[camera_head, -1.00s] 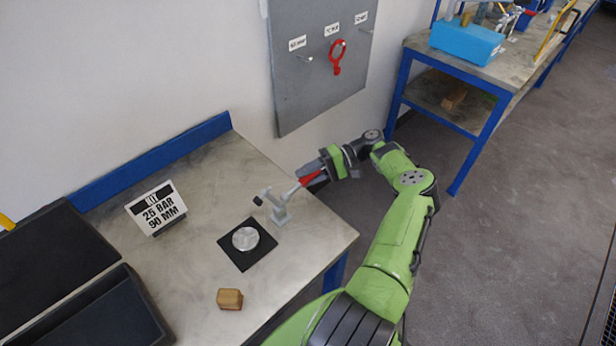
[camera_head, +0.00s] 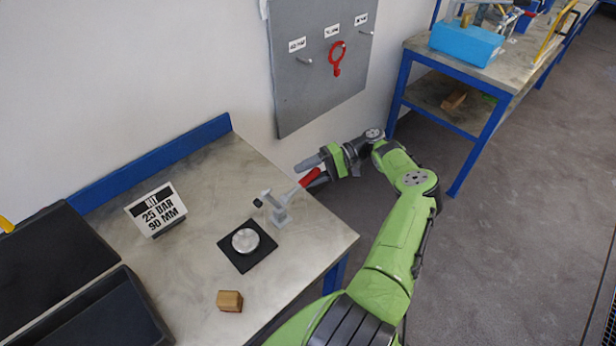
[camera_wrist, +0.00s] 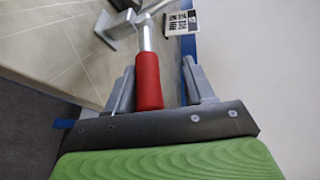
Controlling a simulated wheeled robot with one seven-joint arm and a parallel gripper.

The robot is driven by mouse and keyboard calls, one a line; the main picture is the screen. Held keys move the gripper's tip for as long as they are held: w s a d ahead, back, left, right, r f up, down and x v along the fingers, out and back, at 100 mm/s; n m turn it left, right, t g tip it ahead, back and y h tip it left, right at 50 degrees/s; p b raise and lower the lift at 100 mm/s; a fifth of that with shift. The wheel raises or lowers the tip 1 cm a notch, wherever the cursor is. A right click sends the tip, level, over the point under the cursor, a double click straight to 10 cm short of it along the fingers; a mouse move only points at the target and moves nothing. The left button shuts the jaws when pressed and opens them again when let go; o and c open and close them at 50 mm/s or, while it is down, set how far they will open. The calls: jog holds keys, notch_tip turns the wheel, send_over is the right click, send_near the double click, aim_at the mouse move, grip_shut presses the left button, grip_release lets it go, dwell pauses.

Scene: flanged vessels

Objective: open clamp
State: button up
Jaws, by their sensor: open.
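The toggle clamp (camera_head: 277,206) is a grey metal clamp with a red handle (camera_head: 309,178), mounted on the table beside a black square pad. Its arm with a dark tip points left, toward a silver disc (camera_head: 245,240) on the pad (camera_head: 247,258). My gripper (camera_head: 318,170) is at the handle, reaching in from the right. In the wrist view the red handle (camera_wrist: 148,80) lies between the two open grey fingers (camera_wrist: 158,88), with a visible gap to the right finger; it looks close to the left one. The clamp's base (camera_wrist: 115,27) shows at the top.
A wooden block (camera_head: 230,301) and a sign reading KIT 25 BAR 90 MM (camera_head: 157,210) stand on the table (camera_head: 190,270). Black trays (camera_head: 50,260) are at the left. The table's right edge is near my gripper.

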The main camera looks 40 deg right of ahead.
aim_at(308, 174)
notch_tip(308, 174, up, 9)
jog(key=shift+f+p, duration=0.15)
jog(key=shift+p, duration=0.15)
jog(key=s+d+r+p, duration=0.3)
jog(key=r+p, duration=0.3)
jog(key=r, duration=0.1)
jog(key=s+d+r+p, duration=0.3)
jog(key=r+p, duration=0.4)
jog(key=r, duration=0.1)
jog(key=shift+s+d+r, duration=0.2)
jog(key=shift+s+d, duration=0.1)
jog(key=shift+d, duration=0.1)
dwell(0.6)
jog(key=shift+p, duration=0.4)
